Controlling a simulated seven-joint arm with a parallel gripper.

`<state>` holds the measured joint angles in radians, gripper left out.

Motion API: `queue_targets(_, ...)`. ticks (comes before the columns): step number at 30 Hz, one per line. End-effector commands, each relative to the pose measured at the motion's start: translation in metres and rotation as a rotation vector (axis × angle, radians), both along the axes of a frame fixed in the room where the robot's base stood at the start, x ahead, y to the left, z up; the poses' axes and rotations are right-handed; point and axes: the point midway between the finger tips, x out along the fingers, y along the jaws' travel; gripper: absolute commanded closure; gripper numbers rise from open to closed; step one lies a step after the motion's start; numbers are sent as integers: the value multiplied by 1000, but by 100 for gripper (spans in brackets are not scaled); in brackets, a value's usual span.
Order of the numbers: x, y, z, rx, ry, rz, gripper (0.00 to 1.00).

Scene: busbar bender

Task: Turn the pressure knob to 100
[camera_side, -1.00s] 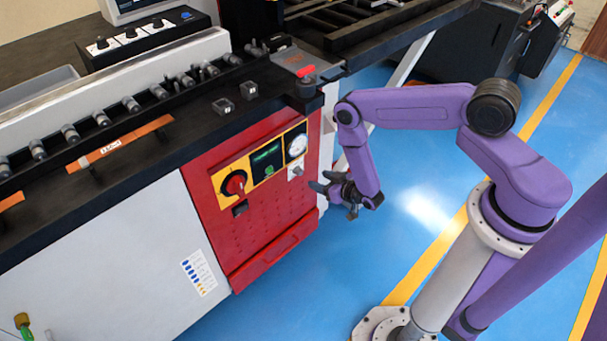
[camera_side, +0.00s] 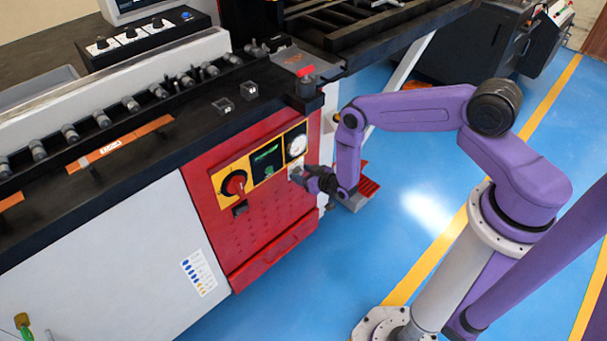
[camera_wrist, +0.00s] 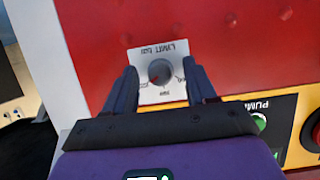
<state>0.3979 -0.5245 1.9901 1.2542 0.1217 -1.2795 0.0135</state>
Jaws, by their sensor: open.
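The pressure knob (camera_wrist: 159,71) is a small round grey dial on a white plate on the red cabinet front. In the wrist view its plate is upside down, with lettering that seems to read "LIMIT bar" and small marks around the dial. My gripper (camera_wrist: 162,82) is open, with one dark finger on each side of the knob. I cannot tell whether either finger touches it. In the side view my gripper (camera_side: 309,179) is at the knob's plate (camera_side: 295,170) and partly hides it. The white-faced round gauge (camera_side: 297,146) is just above.
A dark screen with green lettering (camera_side: 267,161) and a large red rotary switch (camera_side: 234,185) sit left of the gauge. A red pedal (camera_side: 368,187) lies on the floor behind my wrist.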

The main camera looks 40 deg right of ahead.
Motion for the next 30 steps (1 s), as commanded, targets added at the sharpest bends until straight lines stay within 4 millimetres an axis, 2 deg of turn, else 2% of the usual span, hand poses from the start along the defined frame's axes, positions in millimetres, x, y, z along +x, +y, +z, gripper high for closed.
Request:
queue_targets(5, 0, 0, 0, 0, 0, 0, 44)
queue_targets(9, 0, 0, 0, 0, 0, 0, 90)
queue_targets(10, 0, 0, 0, 0, 0, 0, 98)
queue_targets(20, 0, 0, 0, -37, 0, -1, 98)
queue_targets(30, -1, 3, 0, -253, -1, 1, 98)
